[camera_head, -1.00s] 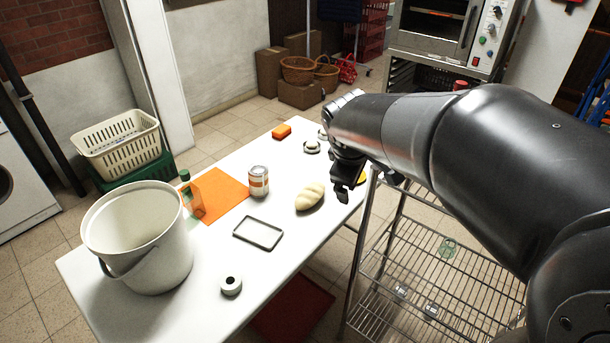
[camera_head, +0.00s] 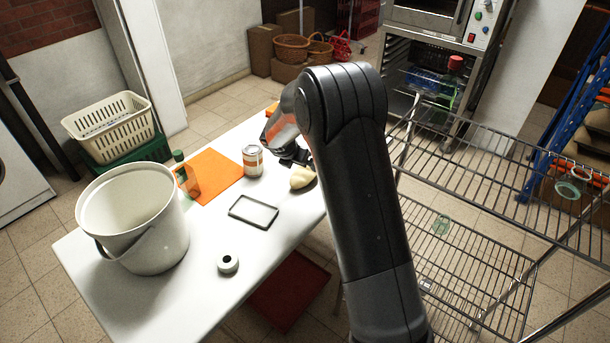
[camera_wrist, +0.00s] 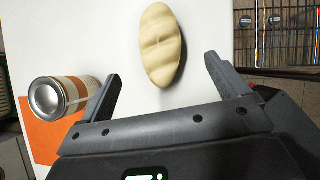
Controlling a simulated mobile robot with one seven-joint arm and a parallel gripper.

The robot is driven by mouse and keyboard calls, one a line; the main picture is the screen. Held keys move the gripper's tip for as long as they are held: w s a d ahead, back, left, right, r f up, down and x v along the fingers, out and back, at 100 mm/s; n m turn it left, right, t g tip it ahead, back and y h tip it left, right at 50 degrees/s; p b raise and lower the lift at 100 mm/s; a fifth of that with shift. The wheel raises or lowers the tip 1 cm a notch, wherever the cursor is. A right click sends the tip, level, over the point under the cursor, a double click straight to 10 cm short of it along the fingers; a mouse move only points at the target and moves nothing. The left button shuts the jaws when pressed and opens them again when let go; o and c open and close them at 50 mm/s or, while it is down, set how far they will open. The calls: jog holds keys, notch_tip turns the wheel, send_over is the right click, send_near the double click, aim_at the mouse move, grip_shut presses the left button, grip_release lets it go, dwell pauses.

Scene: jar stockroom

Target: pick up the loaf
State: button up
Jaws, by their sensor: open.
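The loaf (camera_head: 301,178) is pale, oval and scored, and lies on the white table (camera_head: 215,300). In the head view my arm hides part of it. In the wrist view the whole loaf (camera_wrist: 162,45) shows at the top middle, lying lengthwise up the picture. My gripper (camera_wrist: 168,75) is open and empty, its two fingers spread wider than the loaf. The loaf's near end reaches about between the fingertips; I cannot tell the height of the fingers above it. In the head view my gripper (camera_head: 290,158) is just beyond the loaf.
A can (camera_head: 253,161) stands left of the loaf, and in the wrist view the can (camera_wrist: 62,97) is close to the left finger. A black frame (camera_head: 254,211), tape roll (camera_head: 228,263), white bucket (camera_head: 135,220) and orange mat (camera_head: 213,172) are on the table. A wire rack (camera_head: 480,270) stands to the right.

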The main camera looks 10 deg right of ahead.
aim_at(303, 170)
jog(key=shift+w+a+f, duration=0.1)
jog(key=shift+w+f, duration=0.1)
jog(key=shift+f, duration=0.25)
jog(key=x, duration=1)
jog(key=shift+s+f, duration=0.1)
jog(key=shift+f, duration=0.3)
jog(key=c, duration=1.2)
jog(key=shift+r, duration=0.15)
